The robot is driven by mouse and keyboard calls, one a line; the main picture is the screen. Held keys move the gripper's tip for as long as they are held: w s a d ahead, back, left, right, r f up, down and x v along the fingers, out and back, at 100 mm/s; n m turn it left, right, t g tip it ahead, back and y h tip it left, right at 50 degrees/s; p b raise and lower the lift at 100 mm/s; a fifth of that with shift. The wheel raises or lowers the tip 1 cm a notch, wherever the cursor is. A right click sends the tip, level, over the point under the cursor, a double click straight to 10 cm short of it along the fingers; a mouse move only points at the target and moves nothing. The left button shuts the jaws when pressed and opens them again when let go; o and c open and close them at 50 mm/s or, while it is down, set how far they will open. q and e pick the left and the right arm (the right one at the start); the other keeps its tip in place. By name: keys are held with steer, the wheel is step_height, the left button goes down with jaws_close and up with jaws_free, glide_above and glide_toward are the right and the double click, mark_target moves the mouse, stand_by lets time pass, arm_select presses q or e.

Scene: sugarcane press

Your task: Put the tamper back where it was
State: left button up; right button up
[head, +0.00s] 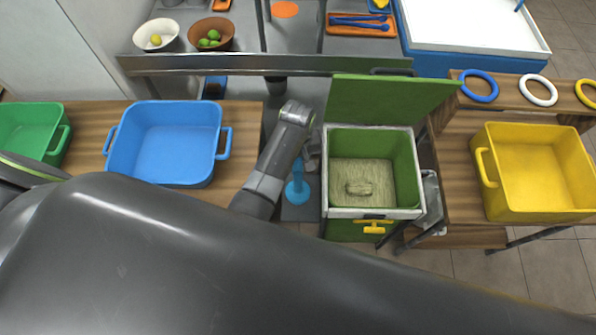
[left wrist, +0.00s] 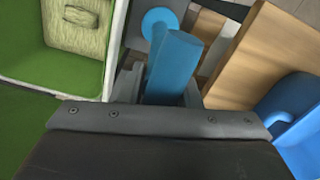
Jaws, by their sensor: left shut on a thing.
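The blue tamper (head: 298,187) is upright or nearly so, with its round disc at the lower end, beside the left wall of the open green press box (head: 417,165). In the left wrist view the tamper's thick blue handle (left wrist: 175,62) is between the fingers and its disc shows beyond. My left gripper (head: 312,155) is shut on the handle; it also shows in the left wrist view (left wrist: 163,85). Whether the disc touches the surface below, I cannot tell. My right gripper is not in view.
A pale green block (head: 358,188) lies in the press box, whose green lid (head: 385,100) stands open. A blue bin (head: 165,145) is on the left wooden table, a yellow bin (head: 540,170) on the right one. A grey counter with bowls runs behind.

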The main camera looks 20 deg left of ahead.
arm_select(q)
steer(key=shift+f, duration=2.5)
steer(key=shift+f, duration=0.2)
steer(key=o, duration=1.1)
step_height(320, 180, up, 12)
steer(key=shift+f, duration=0.25)
steer(key=shift+r, duration=0.45)
